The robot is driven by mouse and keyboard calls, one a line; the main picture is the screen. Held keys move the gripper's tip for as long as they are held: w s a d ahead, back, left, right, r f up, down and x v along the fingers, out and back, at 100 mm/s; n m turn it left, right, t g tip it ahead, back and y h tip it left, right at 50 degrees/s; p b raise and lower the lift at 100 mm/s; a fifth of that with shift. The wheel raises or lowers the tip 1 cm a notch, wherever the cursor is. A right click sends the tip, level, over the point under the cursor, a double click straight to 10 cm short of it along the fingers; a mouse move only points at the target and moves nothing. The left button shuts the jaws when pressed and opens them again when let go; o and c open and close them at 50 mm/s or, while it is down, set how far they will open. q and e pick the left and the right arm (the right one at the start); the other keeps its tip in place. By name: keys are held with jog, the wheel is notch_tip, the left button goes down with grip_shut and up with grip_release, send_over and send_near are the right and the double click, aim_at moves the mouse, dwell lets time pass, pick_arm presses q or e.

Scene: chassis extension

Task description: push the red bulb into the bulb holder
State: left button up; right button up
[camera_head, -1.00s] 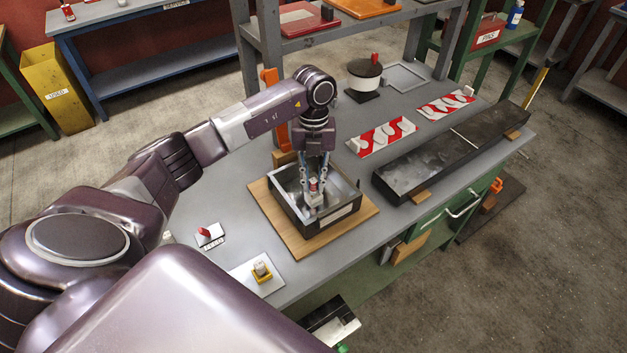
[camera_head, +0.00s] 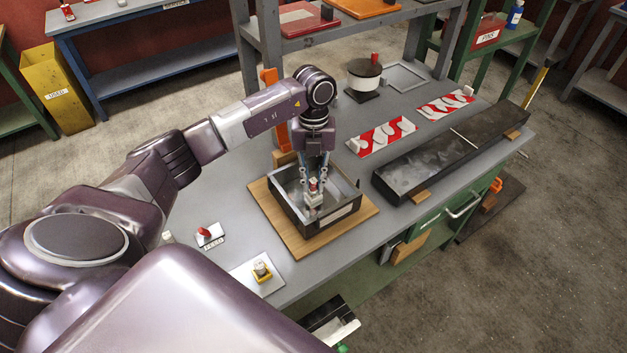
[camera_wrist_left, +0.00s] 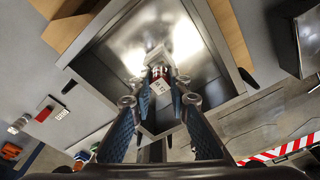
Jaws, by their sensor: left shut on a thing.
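The metal box (camera_head: 347,213) stands on a wooden board on the grey bench, open at the top. My left gripper (camera_head: 313,187) reaches straight down into it, its fingers closed around the red bulb (camera_head: 313,182). In the left wrist view the red bulb (camera_wrist_left: 158,71) shows between the fingertips (camera_wrist_left: 161,88), with a white labelled part on the near side. A small pale block, which looks like the bulb holder (camera_head: 312,202), is at the bulb's lower end inside the box. The fingers hide the contact, so I cannot tell how deep the bulb sits. My right gripper is not in view.
A plate with a red knob (camera_head: 204,232) and a white plate with a yellow-based piece (camera_head: 262,270) lie left of the board. A long dark tray (camera_head: 450,155) and red-and-white striped mats (camera_head: 382,137) lie to the right. The box walls surround my fingers.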

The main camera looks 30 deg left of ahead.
pick_arm(q)
jog(key=shift+f+b, duration=0.35)
jog(key=shift+f, duration=0.2)
jog(key=o, duration=0.9)
notch_tip(320, 180, up, 12)
jog(key=w, duration=0.1)
jog(key=shift+a, duration=0.4)
jog(key=shift+f, duration=0.1)
